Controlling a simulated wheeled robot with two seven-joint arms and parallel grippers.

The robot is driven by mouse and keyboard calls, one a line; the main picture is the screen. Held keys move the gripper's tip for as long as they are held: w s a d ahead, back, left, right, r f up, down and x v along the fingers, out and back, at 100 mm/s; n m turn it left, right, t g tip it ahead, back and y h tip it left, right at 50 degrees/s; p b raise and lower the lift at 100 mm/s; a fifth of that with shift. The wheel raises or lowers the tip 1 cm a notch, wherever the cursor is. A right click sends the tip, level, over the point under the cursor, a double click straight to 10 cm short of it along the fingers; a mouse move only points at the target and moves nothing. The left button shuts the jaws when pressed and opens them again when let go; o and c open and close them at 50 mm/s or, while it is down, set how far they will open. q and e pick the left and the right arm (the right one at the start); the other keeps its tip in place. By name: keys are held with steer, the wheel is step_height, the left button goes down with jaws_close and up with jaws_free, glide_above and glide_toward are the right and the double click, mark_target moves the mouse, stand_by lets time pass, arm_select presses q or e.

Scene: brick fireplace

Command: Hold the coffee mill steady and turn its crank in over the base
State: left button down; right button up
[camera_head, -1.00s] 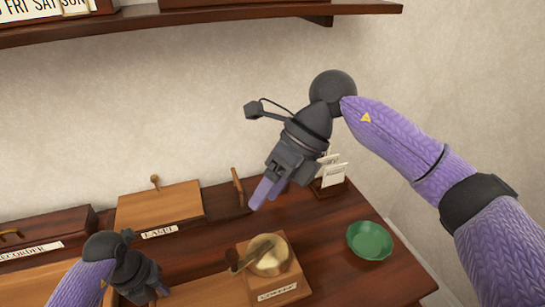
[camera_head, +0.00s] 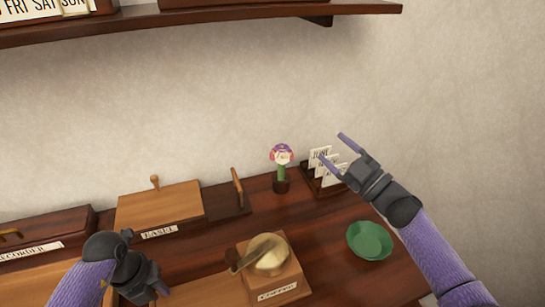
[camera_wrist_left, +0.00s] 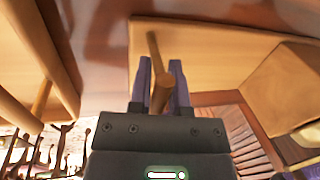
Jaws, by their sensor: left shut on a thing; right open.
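The coffee mill has a wooden block base (camera_head: 285,285) with a label on its front and a brass dome (camera_head: 272,262) on top. Its crank (camera_head: 245,258) lies across the dome's left side, with its end toward the left edge of the base. My left gripper (camera_head: 162,289) is left of the mill. In the left wrist view its fingers (camera_wrist_left: 161,78) are shut on a wooden peg (camera_wrist_left: 157,85) on a light wooden board (camera_wrist_left: 210,60); the block at right there (camera_wrist_left: 295,85) looks like the mill base. My right gripper (camera_head: 333,152) is open, raised at the upper right, apart from the mill.
A green bowl (camera_head: 370,240) stands right of the mill. A card rack (camera_head: 325,180) and a potted flower (camera_head: 281,165) stand behind, close to my right gripper in the picture. A labelled wooden box (camera_head: 160,207) is at the back left. A shelf (camera_head: 220,18) crosses above.

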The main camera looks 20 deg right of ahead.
steer(key=s+d+f+m+h, duration=0.2)
steer(key=d+f+m+h, duration=0.3)
steer(key=d+m+h, duration=0.2)
steer(key=shift+s+d+t, duration=0.15)
steer(key=shift+d+t, duration=0.15)
steer(key=shift+r, duration=0.1)
steer(key=c, duration=0.6)
steer(key=s+a+n+g+y, duration=0.1)
steer(key=s+a+y, duration=0.1)
steer(key=s+a+f+n+g+y, duration=0.1)
steer(key=s+a+y, duration=0.1)
steer(key=s+a+f+n+g+y, duration=0.1)
steer(key=s+a+y, duration=0.1)
steer(key=s+a, duration=0.1)
steer(key=shift+a+n+y, duration=0.1)
steer(key=shift+n+y, duration=0.2)
steer(key=shift+y, duration=0.1)
jaws_close()
steer(key=s+a+f+n+g+y, duration=0.1)
steer(key=s+a+g+y, duration=0.55)
steer(key=s+a, duration=0.5)
steer(key=shift+h, duration=0.35)
steer(key=x, duration=1.3)
steer(key=shift+w+f, duration=0.1)
steer(key=shift+f, duration=0.2)
